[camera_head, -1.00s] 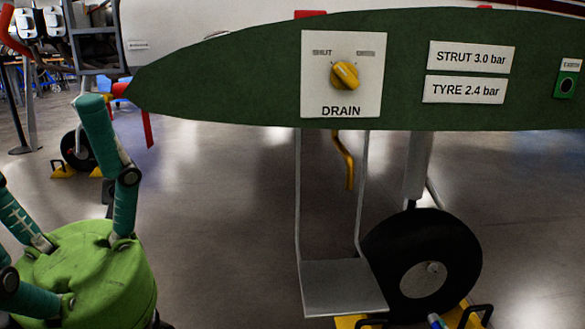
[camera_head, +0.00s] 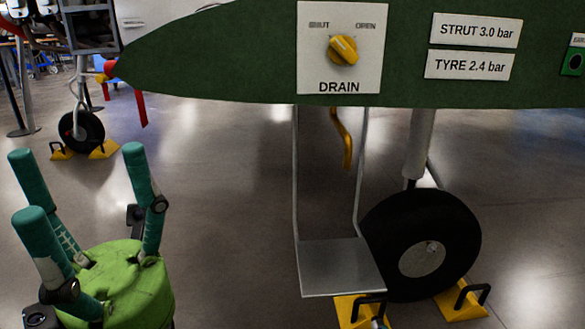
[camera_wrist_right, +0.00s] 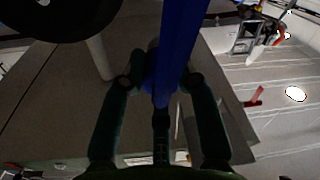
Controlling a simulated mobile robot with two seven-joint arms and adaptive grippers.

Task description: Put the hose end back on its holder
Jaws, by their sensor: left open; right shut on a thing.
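My right gripper (camera_wrist_right: 162,82) is shut on a long blue hose end (camera_wrist_right: 180,45) in the right wrist view. Its dark green fingers close around the blue piece from both sides, and the lower part is hidden between them. In the head view only a small blue and pale tip (camera_head: 379,323) shows at the bottom edge, too little to tell what it is. My left gripper (camera_head: 80,180) is open and empty at the lower left, its teal fingers pointing up from a green palm. I cannot make out the hose holder with certainty.
A green aircraft panel (camera_head: 220,60) carries a drain plate (camera_head: 312,70) with a yellow knob (camera_head: 343,49). A yellow bent pipe (camera_head: 345,140) and a metal step (camera_head: 342,268) hang below. A tyre (camera_head: 385,230) stands between yellow chocks (camera_head: 460,302). The floor at centre left is clear.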

